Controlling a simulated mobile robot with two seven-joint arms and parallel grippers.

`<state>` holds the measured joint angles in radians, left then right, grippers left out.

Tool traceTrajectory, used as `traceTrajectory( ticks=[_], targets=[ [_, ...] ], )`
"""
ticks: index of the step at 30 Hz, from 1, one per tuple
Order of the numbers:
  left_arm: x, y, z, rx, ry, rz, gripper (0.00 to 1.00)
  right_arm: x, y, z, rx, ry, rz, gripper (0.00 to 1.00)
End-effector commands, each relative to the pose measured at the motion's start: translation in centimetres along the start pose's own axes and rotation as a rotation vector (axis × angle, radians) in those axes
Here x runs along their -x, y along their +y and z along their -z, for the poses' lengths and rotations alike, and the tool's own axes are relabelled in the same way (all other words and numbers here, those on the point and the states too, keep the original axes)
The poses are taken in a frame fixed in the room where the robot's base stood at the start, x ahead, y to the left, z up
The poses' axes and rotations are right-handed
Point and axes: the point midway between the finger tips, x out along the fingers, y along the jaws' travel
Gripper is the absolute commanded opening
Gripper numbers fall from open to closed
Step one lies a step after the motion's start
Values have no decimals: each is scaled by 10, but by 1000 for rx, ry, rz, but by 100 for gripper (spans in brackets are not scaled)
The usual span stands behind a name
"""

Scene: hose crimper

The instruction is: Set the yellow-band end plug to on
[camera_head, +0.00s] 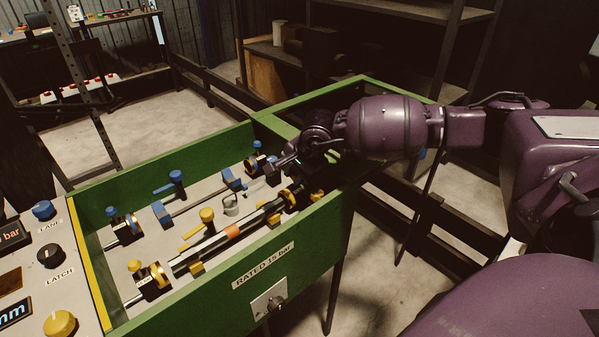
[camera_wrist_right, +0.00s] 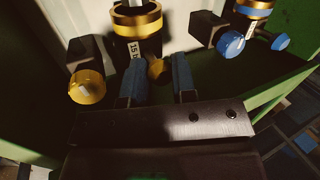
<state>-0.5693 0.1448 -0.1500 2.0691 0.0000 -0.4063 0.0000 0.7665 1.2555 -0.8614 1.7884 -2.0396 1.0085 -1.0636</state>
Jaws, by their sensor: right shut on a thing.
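The yellow-band end plug, black with a yellow band, is at the far right end of the hose line in the head view (camera_head: 291,196). It also shows at the top of the right wrist view (camera_wrist_right: 138,19), with a partly hidden white label. My right gripper (camera_head: 291,160) reaches in from the right, over this end of the bench. In the wrist view its two blue-padded fingers (camera_wrist_right: 157,80) stand on either side of a small yellow handle (camera_wrist_right: 158,70) just below the plug, shut on it. The handle's setting cannot be told. My left gripper is out of view.
A green-walled bench (camera_head: 210,300) surrounds the fittings. A blue-banded plug (camera_wrist_right: 253,9) with a blue knob (camera_wrist_right: 230,44) sits to the right in the wrist view; a yellow knob (camera_wrist_right: 87,86) is at left. A control panel (camera_head: 30,270) stands at the left.

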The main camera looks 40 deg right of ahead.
Motion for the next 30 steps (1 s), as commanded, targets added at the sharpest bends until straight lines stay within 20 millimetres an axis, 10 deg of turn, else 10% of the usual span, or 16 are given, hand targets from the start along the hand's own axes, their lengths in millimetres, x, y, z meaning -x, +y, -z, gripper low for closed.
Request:
traceTrajectory(
  ticks=[12,13,17,30],
  targets=[
    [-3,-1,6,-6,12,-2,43,-2,-2,-26,3,-9,-1,0],
    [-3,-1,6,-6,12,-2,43,-2,-2,-26,3,-9,-1,30],
    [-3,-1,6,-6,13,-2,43,-2,-3,-26,3,-7,0,50],
    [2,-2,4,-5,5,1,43,11,-4,-23,2,-2,3,51]
  ],
)
